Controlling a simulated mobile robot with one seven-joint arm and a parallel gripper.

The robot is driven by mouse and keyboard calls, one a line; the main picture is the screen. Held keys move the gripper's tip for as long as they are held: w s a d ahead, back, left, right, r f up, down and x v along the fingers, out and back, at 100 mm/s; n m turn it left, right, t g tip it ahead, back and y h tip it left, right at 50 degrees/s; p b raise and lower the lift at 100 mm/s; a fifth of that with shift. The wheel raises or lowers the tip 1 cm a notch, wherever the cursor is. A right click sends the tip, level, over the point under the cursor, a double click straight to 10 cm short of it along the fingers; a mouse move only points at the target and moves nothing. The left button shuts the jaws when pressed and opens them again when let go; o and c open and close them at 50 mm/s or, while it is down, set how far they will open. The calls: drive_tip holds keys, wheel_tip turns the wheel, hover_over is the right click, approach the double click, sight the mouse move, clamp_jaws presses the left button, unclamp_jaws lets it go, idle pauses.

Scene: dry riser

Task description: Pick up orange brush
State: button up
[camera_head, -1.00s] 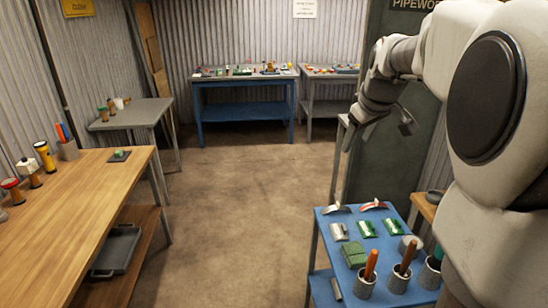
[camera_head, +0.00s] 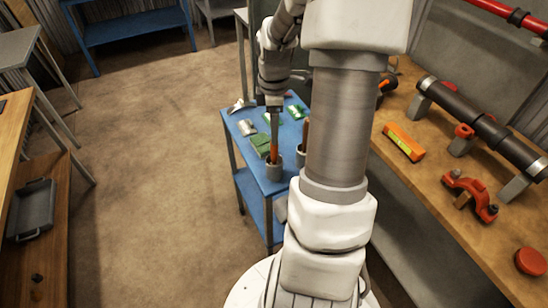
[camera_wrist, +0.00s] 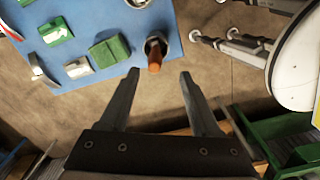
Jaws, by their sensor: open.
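The orange brush (camera_head: 273,152) stands with its orange handle up in a grey cup (camera_head: 273,171) near the front of the blue cart top (camera_head: 240,133). In the wrist view the brush handle (camera_wrist: 154,62) points toward the camera from its cup (camera_wrist: 148,44). It lies just beyond the fingertips, in line with the gap between them. My gripper (camera_wrist: 159,73) is open and empty. In the head view my gripper (camera_head: 273,110) points down above the brush. Whether the fingers touch the handle cannot be told.
A second cup with a brown handle (camera_head: 305,135) stands right of the brush, partly hidden by my arm. A green block (camera_head: 260,143) and several small packets lie beside it. A wooden bench (camera_head: 440,205) with pipe and clamps is at right.

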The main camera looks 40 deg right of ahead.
hover_over(274, 163)
drive_tip(key=f, duration=0.8)
drive_tip(key=shift+w+d+f+b, duration=0.2)
drive_tip(key=shift+w+d+b, duration=0.1)
drive_tip(key=shift+b, duration=0.1)
drive_tip(key=shift+c, duration=0.3)
clamp_jaws()
